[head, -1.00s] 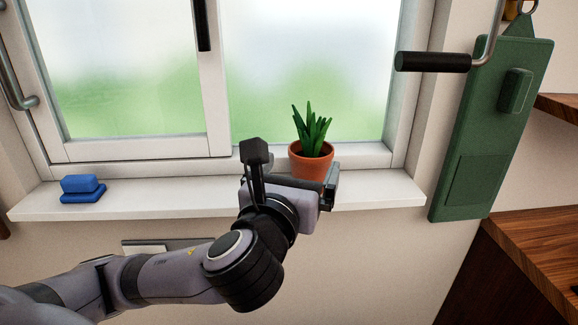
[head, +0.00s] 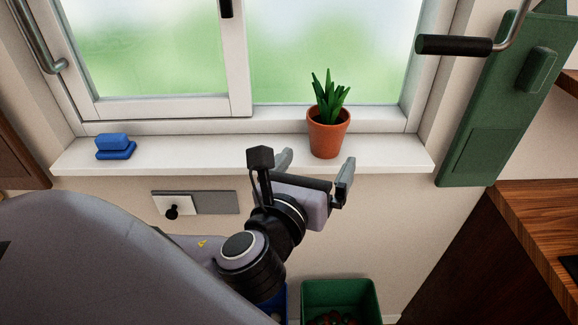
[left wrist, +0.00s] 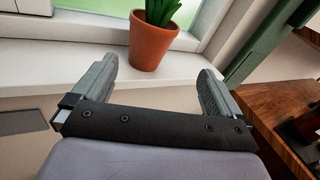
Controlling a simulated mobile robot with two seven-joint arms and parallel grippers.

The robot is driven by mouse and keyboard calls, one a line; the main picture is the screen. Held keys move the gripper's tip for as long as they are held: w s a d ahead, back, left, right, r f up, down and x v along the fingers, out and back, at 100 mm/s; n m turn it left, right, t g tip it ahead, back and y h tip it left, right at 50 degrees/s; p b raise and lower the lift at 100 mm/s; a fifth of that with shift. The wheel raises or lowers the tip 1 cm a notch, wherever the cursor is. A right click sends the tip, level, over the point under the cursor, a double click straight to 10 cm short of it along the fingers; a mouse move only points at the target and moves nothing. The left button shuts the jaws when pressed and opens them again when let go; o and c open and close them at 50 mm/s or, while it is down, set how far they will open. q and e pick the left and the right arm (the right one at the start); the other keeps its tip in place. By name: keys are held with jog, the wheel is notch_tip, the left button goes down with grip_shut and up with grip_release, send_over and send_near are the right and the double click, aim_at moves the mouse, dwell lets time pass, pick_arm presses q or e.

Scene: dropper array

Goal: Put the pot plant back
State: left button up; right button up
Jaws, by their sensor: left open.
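The pot plant, a green spiky plant in a terracotta pot (head: 328,136), stands upright on the white windowsill (head: 220,157), toward its right part. It also shows in the left wrist view (left wrist: 152,42), beyond the fingers, with its leaf tops cut off by the frame. My left gripper (head: 318,166) is open and empty, in front of and slightly below the pot, pointing at the sill. In the left wrist view its two fingers (left wrist: 155,85) are wide apart, with the pot ahead between them and not touched. My right gripper is not in view.
A blue two-part object (head: 115,147) lies on the sill's left end. A green panel (head: 490,135) hangs at the right, with a crank handle (head: 455,45) near it. A green bin (head: 340,298) stands below. A wooden counter (head: 540,225) is at the right. The middle of the sill is clear.

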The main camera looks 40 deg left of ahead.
pick_arm(q)
jog(key=d+f+n+g+h, duration=0.25)
jog(key=f+n, duration=0.35)
jog(key=f, duration=0.3)
jog(key=d+f+n+g+h, duration=0.25)
jog(key=f+n, duration=0.35)
jog(key=f, duration=0.3)
jog(key=s+a+f+n, duration=0.2)
jog(key=s+f+n, duration=0.3)
jog(key=f+n, duration=0.2)
jog(key=s+a+f+n+g, duration=0.1)
jog(key=s+a+f+n, duration=0.1)
jog(key=s+f+n, duration=0.4)
jog(key=f+n, duration=0.1)
jog(key=n, duration=0.3)
jog(key=shift+f+n+h, duration=0.2)
jog(key=shift+n+h, duration=0.2)
